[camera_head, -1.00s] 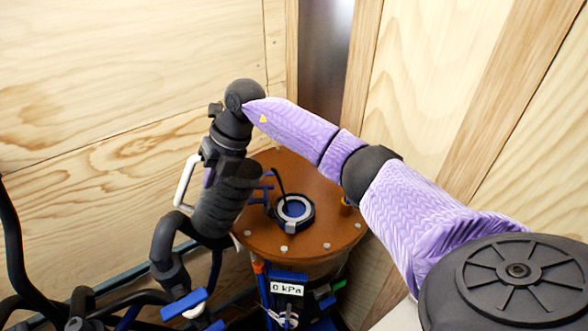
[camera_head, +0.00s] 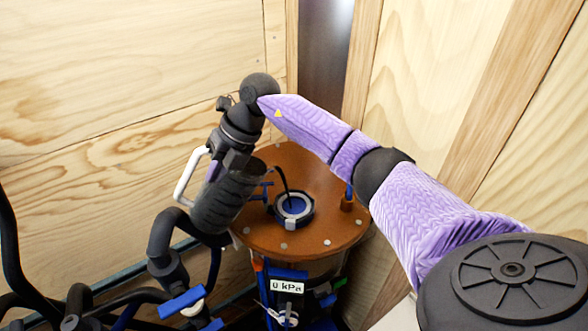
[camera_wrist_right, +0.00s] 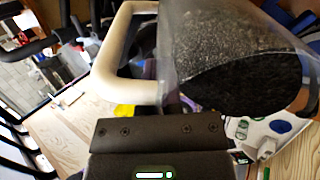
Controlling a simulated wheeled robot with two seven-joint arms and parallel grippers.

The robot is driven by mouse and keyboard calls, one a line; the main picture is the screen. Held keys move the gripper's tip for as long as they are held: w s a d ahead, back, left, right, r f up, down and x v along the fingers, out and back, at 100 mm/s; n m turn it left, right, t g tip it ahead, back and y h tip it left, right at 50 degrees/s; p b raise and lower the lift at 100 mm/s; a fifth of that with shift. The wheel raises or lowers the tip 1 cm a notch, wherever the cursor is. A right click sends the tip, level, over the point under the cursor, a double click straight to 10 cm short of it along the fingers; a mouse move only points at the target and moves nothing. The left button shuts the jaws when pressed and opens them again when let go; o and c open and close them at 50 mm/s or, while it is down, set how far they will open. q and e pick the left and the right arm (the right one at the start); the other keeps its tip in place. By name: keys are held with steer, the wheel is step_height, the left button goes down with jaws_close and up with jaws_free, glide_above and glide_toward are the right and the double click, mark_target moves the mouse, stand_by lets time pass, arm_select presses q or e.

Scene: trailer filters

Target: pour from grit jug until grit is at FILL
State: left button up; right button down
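The grit jug (camera_head: 229,195) hangs tilted at the left edge of the brown round lid in the head view, its pale handle (camera_head: 187,178) on the left. My right gripper (camera_head: 222,158) is at the jug and appears to hold it by the handle; its fingertips are hidden. In the right wrist view the clear jug (camera_wrist_right: 240,35) holds dark grit (camera_wrist_right: 250,80), with the handle (camera_wrist_right: 108,60) beside it. The filter vessel's lid (camera_head: 320,235) has a blue-ringed port (camera_head: 293,207), right of the jug. I cannot make out the FILL mark. My left gripper is out of view.
Black pipes with blue valve handles (camera_head: 183,302) stand at the lower left. A 0 kPa display (camera_head: 287,287) is on the vessel's front. Wooden walls (camera_head: 110,70) close in behind and to the right. A thin dark tube (camera_head: 280,178) rises beside the port.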

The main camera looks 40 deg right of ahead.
mark_target(237, 174)
steer(key=shift+s+d+y+b, duration=0.2)
steer(key=shift+d+y+b, duration=0.15)
steer(key=shift+b, duration=0.2)
steer(key=shift+s+d+f+t+y+b, duration=0.25)
steer(key=shift+d+f+t+y+b, duration=0.4)
steer(key=shift+b, duration=1.45)
stand_by(0.4)
steer(key=shift+s+d+f+t+y+b, duration=0.15)
steer(key=shift+d+t+y+b, duration=0.2)
steer(key=shift+y+b, duration=1)
stand_by(1.8)
steer(key=shift+s+d+b, duration=0.15)
steer(key=shift+d+b, duration=0.05)
steer(key=shift+b, duration=0.75)
stand_by(0.8)
